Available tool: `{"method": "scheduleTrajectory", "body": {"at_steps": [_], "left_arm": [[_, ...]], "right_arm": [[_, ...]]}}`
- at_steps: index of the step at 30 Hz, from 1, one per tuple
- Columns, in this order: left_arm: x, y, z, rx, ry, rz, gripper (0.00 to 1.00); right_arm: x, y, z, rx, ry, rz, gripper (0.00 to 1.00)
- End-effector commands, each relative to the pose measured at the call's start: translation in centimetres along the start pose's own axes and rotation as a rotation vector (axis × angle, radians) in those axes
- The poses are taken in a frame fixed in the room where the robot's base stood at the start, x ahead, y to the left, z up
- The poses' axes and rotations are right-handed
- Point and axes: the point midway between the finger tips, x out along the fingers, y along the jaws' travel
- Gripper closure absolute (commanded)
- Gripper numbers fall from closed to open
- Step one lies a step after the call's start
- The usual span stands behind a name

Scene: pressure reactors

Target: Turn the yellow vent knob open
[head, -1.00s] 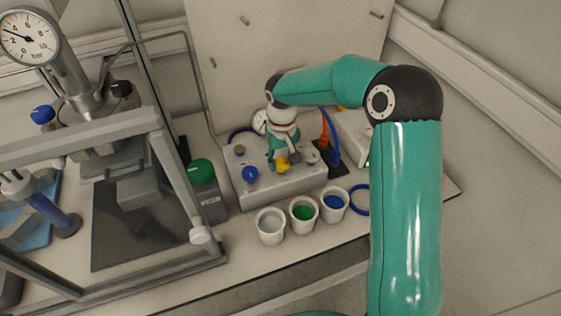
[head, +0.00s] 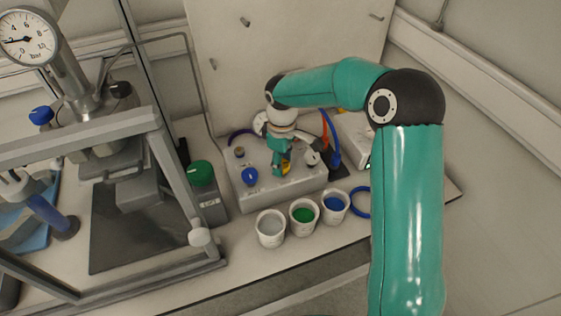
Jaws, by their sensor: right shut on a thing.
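The yellow vent knob (head: 286,169) sits on the front part of the pale valve box (head: 303,187), right of a blue knob (head: 250,176). My right gripper (head: 281,163) reaches down from above and is shut on the yellow knob. Its fingers cover part of the knob, so the knob's exact angle is hard to tell. The pressure gauge (head: 27,38) at the upper left has its needle pointing left, low on the scale. My left gripper is not in view.
Three cups, with pale (head: 271,228), green (head: 303,217) and blue (head: 335,207) contents, stand close in front of the box. Blue and orange tools (head: 331,140) are at right.

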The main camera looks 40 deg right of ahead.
Motion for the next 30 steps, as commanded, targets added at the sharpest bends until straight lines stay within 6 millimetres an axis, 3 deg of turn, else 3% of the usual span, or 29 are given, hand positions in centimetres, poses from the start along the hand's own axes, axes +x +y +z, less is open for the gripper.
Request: {"method": "scheduleTrajectory", "body": {"at_steps": [17, 18, 21, 30], "left_arm": [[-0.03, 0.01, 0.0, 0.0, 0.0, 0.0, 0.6], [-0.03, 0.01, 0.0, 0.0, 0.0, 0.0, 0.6], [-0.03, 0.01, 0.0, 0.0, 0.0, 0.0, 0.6], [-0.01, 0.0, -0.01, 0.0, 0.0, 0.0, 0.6]], "right_arm": [[-0.28, 0.22, -0.28, -0.035, 0.011, 0.009, 0.9], [-0.28, 0.22, -0.28, -0.035, 0.01, 0.008, 0.48], [-0.24, 0.18, -0.23, -0.035, 0.008, 0.007, 0.32], [-0.11, 0.07, -0.12, -0.034, 0.003, 0.003, 0.3]]}}
